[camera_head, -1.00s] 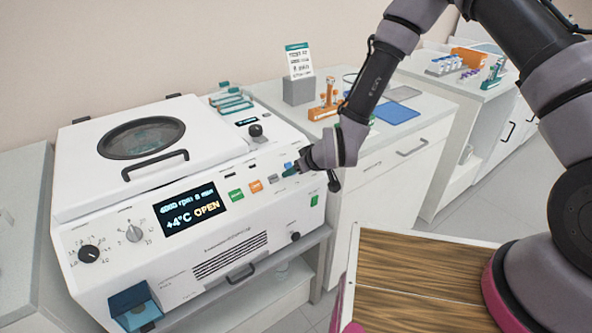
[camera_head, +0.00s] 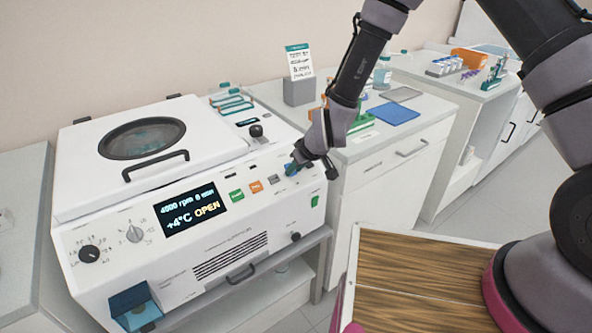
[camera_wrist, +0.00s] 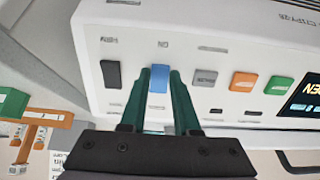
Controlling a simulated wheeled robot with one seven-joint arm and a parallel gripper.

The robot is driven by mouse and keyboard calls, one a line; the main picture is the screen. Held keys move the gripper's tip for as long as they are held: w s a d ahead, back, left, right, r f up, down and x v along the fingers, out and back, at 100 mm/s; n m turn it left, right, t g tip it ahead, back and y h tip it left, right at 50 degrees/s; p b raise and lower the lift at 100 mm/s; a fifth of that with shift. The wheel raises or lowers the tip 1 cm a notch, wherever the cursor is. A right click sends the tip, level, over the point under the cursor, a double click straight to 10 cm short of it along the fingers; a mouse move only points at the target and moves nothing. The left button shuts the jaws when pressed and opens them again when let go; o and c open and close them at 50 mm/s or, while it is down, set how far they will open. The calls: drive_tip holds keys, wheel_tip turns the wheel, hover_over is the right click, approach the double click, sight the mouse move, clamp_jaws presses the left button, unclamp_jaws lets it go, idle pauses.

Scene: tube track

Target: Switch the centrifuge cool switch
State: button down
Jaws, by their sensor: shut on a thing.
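The white centrifuge (camera_head: 130,255) stands at the left in the head view, with its lid down. Its display (camera_head: 193,208) reads +4°C OPEN. A blue switch (camera_wrist: 159,79) is on the front panel, between a black switch (camera_wrist: 111,74) and a grey switch (camera_wrist: 204,78) in the wrist view. My gripper (camera_wrist: 161,72) has its two dark green fingers on either side of the blue switch, shut on it. In the head view my gripper (camera_head: 292,168) is at the right part of the panel and mostly covers the switch. The small labels are too blurred to read.
Orange (camera_wrist: 244,82) and green (camera_wrist: 279,85) buttons sit farther along the panel. Two round knobs are at its left end. A black knob (camera_head: 256,130) stands up on top. A bench with racks and a blue mat (camera_head: 392,113) is to the right.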

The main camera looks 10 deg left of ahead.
drive_tip(key=shift+h, duration=0.3)
drive_tip(key=c, duration=0.6)
unclamp_jaws()
drive_tip(key=shift+r, duration=0.1)
drive_tip(key=shift+c, duration=0.2)
drive_tip(key=shift+g, duration=0.3)
drive_tip(key=v, duration=1)
drive_tip(key=shift+s+r, duration=0.15)
drive_tip(key=shift+r, duration=0.15)
drive_tip(key=shift+d, duration=0.15)
